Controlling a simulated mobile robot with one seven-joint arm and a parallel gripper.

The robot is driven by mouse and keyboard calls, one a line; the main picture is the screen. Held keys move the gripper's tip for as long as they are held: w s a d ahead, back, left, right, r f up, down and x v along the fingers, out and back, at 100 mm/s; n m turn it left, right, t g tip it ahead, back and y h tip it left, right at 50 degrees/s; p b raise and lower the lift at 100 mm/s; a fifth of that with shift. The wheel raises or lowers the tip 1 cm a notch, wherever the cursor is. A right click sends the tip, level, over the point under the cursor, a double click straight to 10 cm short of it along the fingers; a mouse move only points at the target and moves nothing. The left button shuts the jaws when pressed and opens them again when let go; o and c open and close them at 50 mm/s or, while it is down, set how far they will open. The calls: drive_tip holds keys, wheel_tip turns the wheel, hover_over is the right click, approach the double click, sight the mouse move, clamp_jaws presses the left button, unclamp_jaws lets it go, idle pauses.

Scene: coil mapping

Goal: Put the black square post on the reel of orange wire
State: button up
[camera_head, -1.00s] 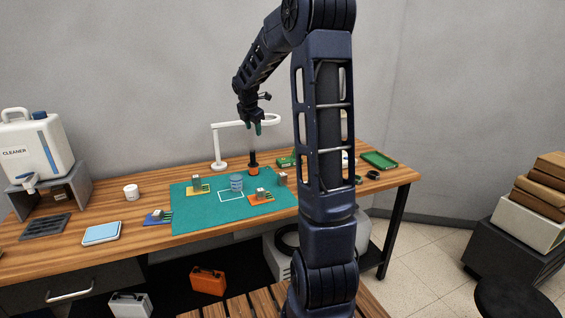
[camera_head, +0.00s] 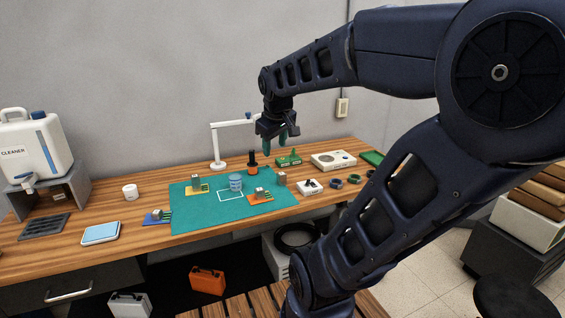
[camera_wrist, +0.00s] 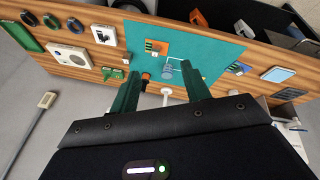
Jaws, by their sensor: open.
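A small orange reel-like piece (camera_head: 252,167) stands at the far edge of the green mat (camera_head: 215,212). A dark upright post shape (camera_head: 252,156) rises above it; I cannot tell whether it rests on it or stands behind. The orange piece also shows between the fingers in the wrist view (camera_wrist: 146,76), farther off. A grey square block (camera_head: 282,180) stands at the mat's right edge. My gripper (camera_head: 277,141) is open and empty, fingers down, in the air right of the orange piece. Its spread green fingers show in the wrist view (camera_wrist: 160,92).
Grey blocks sit on yellow (camera_head: 197,190), orange (camera_head: 262,198) and blue (camera_head: 157,217) boards. A blue-grey reel (camera_head: 236,182) stands mid-mat. A white lamp (camera_head: 218,150) stands behind the mat. A green board (camera_head: 289,159), a white box (camera_head: 334,160) and dark rings lie right.

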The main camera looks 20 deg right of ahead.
drive_tip(key=s+f+m+y, duration=0.1)
drive_tip(key=s+f+m, duration=0.1)
drive_tip(key=s+m, duration=0.2)
drive_tip(key=s, duration=0.3)
drive_tip(key=shift+s+a+f, duration=0.2)
drive_tip(key=shift+s+a, duration=0.05)
drive_tip(key=shift+a, duration=0.1)
idle(0.8)
